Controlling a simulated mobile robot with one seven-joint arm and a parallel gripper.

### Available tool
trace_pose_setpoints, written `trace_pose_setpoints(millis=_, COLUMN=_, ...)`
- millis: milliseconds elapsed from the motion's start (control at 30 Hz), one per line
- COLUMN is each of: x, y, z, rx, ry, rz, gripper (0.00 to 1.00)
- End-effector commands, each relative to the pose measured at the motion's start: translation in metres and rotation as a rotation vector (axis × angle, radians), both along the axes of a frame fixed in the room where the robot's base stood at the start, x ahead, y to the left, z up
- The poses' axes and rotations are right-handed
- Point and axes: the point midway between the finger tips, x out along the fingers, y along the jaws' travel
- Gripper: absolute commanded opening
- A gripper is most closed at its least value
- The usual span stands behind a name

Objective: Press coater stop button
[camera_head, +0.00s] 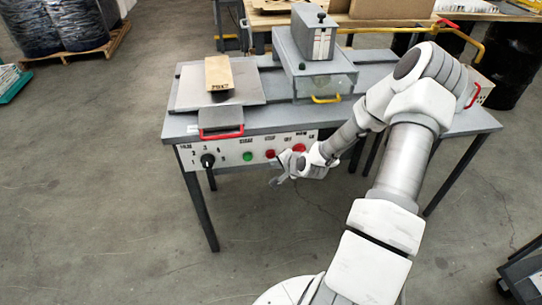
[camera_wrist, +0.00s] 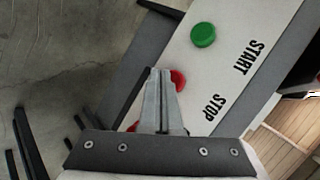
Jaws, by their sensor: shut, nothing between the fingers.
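The coater's white control panel (camera_head: 228,158) faces front under the machine's top. It has a green button (camera_head: 247,157), which shows beside the word START in the wrist view (camera_wrist: 203,34). The red stop button (camera_head: 270,154) is right of it; in the wrist view it (camera_wrist: 179,80) is partly hidden behind my fingers, near the word STOP. My gripper (camera_wrist: 160,72) is shut and empty, its tips over or beside the stop button's edge. Whether they touch it I cannot tell. In the head view my gripper (camera_head: 281,170) is just in front of the panel.
Another red button (camera_head: 299,148) is right of the stop button, close to my gripper. A black knob (camera_head: 207,160) is at the panel's left. A red handle (camera_head: 221,130) juts above the panel. A box (camera_head: 219,73) lies on the coater's plate. Floor in front is clear.

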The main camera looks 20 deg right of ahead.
Motion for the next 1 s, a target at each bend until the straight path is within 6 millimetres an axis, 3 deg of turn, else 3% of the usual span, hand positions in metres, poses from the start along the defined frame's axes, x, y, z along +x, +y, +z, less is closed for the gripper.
trace_pose_setpoints(millis=233, x=-0.004, y=0.001, z=0.000, rx=0.000, ry=0.001, rz=0.000, gripper=0.00)
trace_pose_setpoints(millis=700, x=-0.045, y=0.012, z=0.000, rx=-0.001, ry=0.001, rz=-0.001, gripper=0.00)
trace_pose_setpoints(millis=1000, x=-0.048, y=0.013, z=0.000, rx=-0.001, ry=0.000, rz=-0.001, gripper=0.00)
